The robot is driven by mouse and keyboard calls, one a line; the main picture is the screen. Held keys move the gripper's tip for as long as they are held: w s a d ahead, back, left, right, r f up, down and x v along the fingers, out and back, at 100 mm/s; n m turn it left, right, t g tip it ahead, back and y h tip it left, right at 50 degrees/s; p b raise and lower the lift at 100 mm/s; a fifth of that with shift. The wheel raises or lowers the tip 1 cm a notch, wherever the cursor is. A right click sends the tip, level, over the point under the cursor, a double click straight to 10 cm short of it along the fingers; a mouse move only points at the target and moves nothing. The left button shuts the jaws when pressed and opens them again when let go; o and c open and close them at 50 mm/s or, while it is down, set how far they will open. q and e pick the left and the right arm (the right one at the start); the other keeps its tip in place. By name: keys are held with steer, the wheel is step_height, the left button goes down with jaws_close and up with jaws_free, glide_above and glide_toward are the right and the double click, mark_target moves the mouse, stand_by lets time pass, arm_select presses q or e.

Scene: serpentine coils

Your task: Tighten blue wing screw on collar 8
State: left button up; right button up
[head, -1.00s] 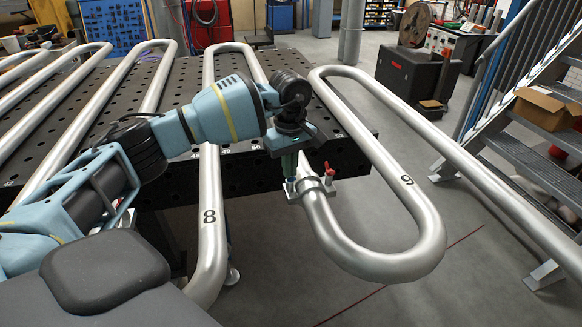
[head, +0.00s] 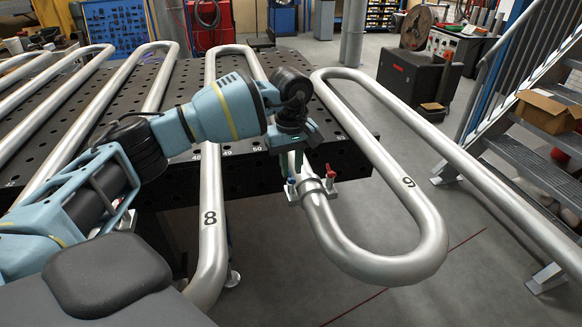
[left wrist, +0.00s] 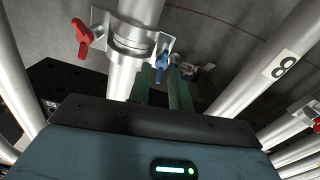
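A blue wing screw (head: 291,184) stands on the left side of a metal collar (head: 311,185), which is around the near tube leg of the loop marked 9. A red wing screw (head: 330,171) is on the collar's other side. The left wrist view shows the collar (left wrist: 130,45), blue screw (left wrist: 162,43) and red screw (left wrist: 82,37) close up. No number shows on this collar. My left gripper (head: 292,162) points down above the blue screw. My right gripper is out of view.
The tube marked 8 (head: 211,220) runs left of the collar, and the loop marked 9 (head: 408,182) curves out in front. A black perforated table (head: 350,165) lies behind. Another bracket with a red screw (left wrist: 317,124) shows at the right of the left wrist view.

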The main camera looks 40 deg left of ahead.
mark_target(291, 174)
arm_select(q)
steer(key=shift+o, duration=0.5)
steer(key=shift+f, duration=0.25)
steer(key=shift+r, duration=4)
steer(key=shift+s+f, duration=0.1)
